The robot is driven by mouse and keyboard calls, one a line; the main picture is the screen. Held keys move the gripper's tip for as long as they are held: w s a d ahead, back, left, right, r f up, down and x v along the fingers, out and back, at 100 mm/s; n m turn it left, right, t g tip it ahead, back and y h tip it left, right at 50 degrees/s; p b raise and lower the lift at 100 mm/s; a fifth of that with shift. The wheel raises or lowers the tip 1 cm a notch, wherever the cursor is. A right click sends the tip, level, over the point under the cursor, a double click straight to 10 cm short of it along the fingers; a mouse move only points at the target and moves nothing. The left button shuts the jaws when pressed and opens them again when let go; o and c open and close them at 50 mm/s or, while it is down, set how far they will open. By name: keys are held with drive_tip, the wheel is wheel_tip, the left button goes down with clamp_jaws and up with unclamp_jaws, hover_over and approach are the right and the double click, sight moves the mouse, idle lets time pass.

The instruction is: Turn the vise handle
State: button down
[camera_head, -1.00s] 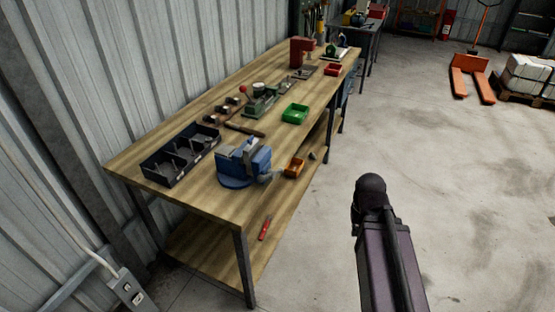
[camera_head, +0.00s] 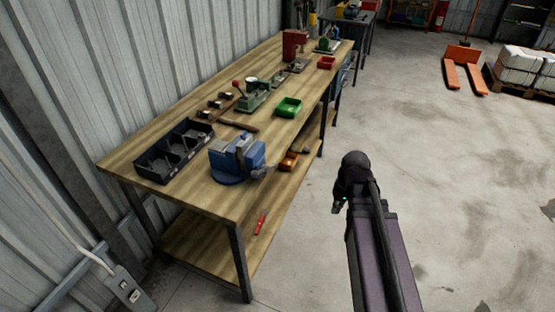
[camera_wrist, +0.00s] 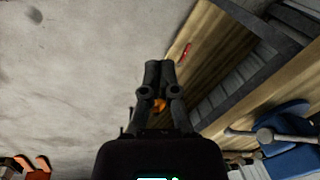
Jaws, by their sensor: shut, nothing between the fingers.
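The blue vise (camera_head: 236,162) stands on the near front part of the wooden workbench. Its grey handle (camera_head: 264,171) is at its right side, over the bench's front edge. In the wrist view the vise (camera_wrist: 292,160) is at the lower right, partly cut off by the frame, with the grey handle bar and its round hub (camera_wrist: 265,135) in front of it. My gripper (camera_wrist: 158,68) is shut and empty, its two dark fingers together. It is over the floor beside the bench, well apart from the handle. In the head view my arm hides most of the gripper.
A red tool (camera_head: 260,223) lies on the lower shelf. An orange pallet jack (camera_head: 463,68) stands far off.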

drive_tip(key=w+a+r+n+y+p, duration=0.1)
drive_tip(key=w+a+r+n+y, duration=0.15)
drive_tip(key=w, duration=0.45)
drive_tip(key=w+a+r+n+y, duration=0.1)
drive_tip(key=w+a+n+y, duration=0.1)
drive_tip(key=w+a, duration=0.3)
drive_tip(key=n+g+y+p, duration=0.1)
drive_tip(key=n+y, duration=0.3)
drive_tip(key=n, duration=0.1)
approach(273, 165)
wheel_tip(273, 165, up, 5)
drive_tip(key=w+d, duration=0.2)
drive_tip(key=w, duration=0.1)
drive_tip(key=shift+d+r, duration=0.1)
drive_tip(key=shift+s, duration=0.1)
drive_tip(key=s+d+f+b+x, duration=0.1)
drive_tip(key=b+x, duration=0.8)
drive_tip(key=x, duration=0.4)
drive_tip(key=shift+s+d+f, duration=0.15)
drive_tip(key=shift+s+d, duration=0.05)
drive_tip(key=shift+s, duration=0.15)
drive_tip(key=shift+s+f+b, duration=0.1)
drive_tip(key=shift+f+b, duration=0.5)
drive_tip(key=shift+b, duration=0.15)
